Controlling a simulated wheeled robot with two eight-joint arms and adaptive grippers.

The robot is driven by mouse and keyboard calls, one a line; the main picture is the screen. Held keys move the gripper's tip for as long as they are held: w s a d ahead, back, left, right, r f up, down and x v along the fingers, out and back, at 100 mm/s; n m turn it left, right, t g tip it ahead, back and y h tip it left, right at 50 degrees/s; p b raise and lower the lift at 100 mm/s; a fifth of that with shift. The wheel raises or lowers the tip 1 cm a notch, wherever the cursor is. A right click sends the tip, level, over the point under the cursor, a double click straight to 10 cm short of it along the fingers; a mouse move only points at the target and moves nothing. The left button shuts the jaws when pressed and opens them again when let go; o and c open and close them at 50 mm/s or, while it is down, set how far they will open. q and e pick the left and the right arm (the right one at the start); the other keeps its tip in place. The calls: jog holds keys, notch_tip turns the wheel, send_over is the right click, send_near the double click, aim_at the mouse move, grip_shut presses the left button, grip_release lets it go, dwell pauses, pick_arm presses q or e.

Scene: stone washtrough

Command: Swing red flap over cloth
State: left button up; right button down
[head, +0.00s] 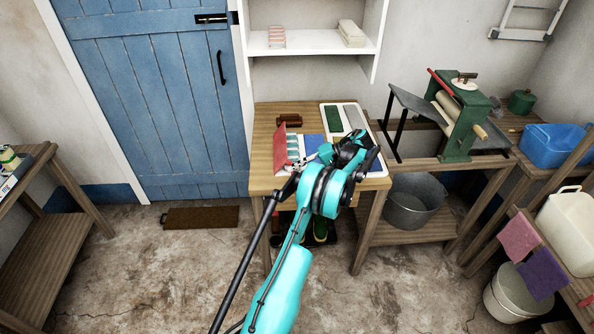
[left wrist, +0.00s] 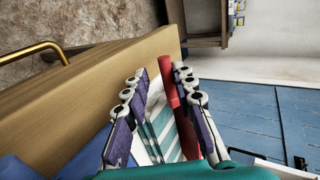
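The red flap (head: 280,147) stands raised on the left of the wooden table, beside a teal-and-white striped cloth (head: 294,148). My left gripper (head: 305,163) is over the front of the table, its fingers partly hidden by my own arm. In the left wrist view its fingers (left wrist: 160,75) are apart. The red flap (left wrist: 171,90) shows edge-on between them, close to the right finger; I cannot tell whether they touch. The striped cloth (left wrist: 163,132) shows below, left of the flap. My right gripper is in neither view.
A blue panel (head: 313,143) lies right of the cloth, and a tray with green and grey strips (head: 334,118) is behind. A brown wooden block (head: 289,121) sits at the back. A green mangle (head: 459,125) stands to the right and a metal tub (head: 413,203) below it.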

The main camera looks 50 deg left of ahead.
pick_arm(q)
jog(key=shift+o, duration=0.6)
jog(key=shift+w+d+f, duration=0.1)
jog(key=shift+w+f, duration=0.15)
jog(key=shift+f, duration=0.05)
jog(key=shift+r, duration=0.1)
jog(key=shift+s+r, duration=0.1)
jog(key=shift+r, duration=0.2)
notch_tip(320, 180, up, 10)
jog(key=shift+f, duration=0.25)
dwell(0.3)
